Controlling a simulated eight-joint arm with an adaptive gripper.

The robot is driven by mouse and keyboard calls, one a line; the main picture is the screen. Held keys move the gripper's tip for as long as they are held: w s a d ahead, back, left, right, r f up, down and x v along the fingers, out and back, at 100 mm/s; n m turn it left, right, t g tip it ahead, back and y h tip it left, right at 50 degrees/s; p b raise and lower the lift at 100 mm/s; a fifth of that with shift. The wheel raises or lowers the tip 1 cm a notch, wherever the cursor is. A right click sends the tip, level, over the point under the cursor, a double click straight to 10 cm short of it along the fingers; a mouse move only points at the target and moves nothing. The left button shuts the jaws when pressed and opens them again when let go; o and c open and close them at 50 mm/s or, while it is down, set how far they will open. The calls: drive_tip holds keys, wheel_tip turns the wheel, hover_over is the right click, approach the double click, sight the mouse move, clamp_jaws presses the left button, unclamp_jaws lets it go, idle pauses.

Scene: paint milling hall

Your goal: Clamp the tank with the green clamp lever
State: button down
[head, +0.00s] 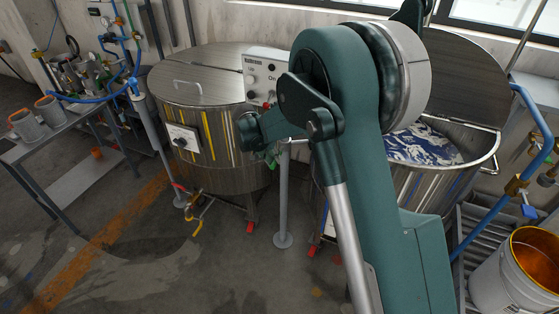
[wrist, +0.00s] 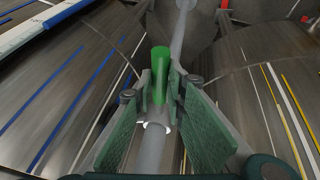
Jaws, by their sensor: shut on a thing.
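The green clamp lever (wrist: 161,75) stands between my gripper's fingers (wrist: 162,92) in the wrist view, and the green pads press on it from both sides. The grey post (wrist: 152,150) runs behind it. In the head view my gripper (head: 272,153) is at the post (head: 283,205) between two steel tanks, and the lever is mostly hidden there. The left tank (head: 215,150) has a closed lid and yellow stripes. The right tank (head: 485,157) is open, holds blue and white paint, and is partly hidden by my arm.
Blue pipes with brass valves (head: 516,186) and a white bucket (head: 500,275) stand at the right. A table (head: 45,148) with grey mugs stands at the left. The floor at front left is clear.

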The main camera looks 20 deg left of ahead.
drive_tip(key=shift+a+m, duration=0.4)
drive_tip(key=shift+a, duration=0.2)
drive_tip(key=c, duration=2.3)
unclamp_jaws()
drive_tip(key=shift+r, duration=0.15)
drive_tip(key=v, duration=1.1)
drive_tip(key=shift+s+a+r, duration=0.15)
drive_tip(key=shift+a+r, duration=0.15)
